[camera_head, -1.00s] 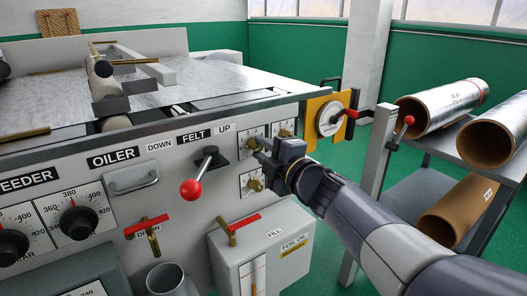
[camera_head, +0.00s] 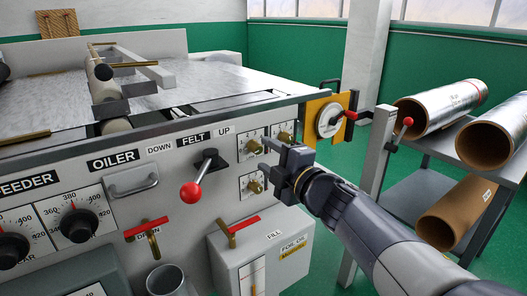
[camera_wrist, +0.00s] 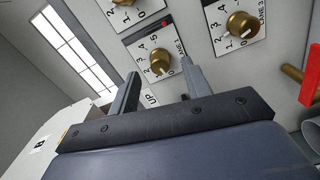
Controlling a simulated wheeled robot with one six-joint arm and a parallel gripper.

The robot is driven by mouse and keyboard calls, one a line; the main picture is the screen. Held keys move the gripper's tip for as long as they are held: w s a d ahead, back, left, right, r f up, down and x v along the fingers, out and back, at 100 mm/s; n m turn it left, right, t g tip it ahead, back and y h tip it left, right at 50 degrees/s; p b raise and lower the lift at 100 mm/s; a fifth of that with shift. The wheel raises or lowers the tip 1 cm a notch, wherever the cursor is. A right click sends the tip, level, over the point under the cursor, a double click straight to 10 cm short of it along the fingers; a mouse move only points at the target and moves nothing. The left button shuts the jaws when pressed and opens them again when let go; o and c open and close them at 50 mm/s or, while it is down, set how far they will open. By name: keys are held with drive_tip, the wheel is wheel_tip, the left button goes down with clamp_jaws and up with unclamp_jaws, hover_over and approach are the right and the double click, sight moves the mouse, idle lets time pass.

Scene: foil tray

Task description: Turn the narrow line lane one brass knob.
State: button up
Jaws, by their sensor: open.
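The lane 1 brass knob (camera_head: 254,146) sits on a white numbered plate at the upper left of the knob group, right of the UP label. In the wrist view the lane 1 knob (camera_wrist: 160,62) shows clearly, with its scale numbers around it and the LANE 1 label beside it. My gripper (camera_head: 268,155) is open and empty, close in front of the panel just right of and below this knob. In the wrist view its two fingertips (camera_wrist: 161,75) appear on either side of the knob, apart from it. The exact gap in depth is hard to tell.
The lane 3 knob (camera_wrist: 241,25) is beside lane 1, and lies below it in the head view (camera_head: 253,184). Another brass knob (camera_head: 285,134) is at the upper right. The red-balled felt lever (camera_head: 195,188) sticks out left. A foil oil box (camera_head: 262,250) stands below.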

sight(255, 148)
drive_tip(key=p+v, duration=0.1)
drive_tip(key=v, duration=0.7)
drive_tip(key=shift+p, duration=0.35)
drive_tip(key=shift+d, duration=0.1)
drive_tip(key=b+x, duration=0.2)
drive_tip(key=x, duration=0.8)
drive_tip(key=shift+w+a, duration=0.2)
drive_tip(key=shift+a, duration=0.1)
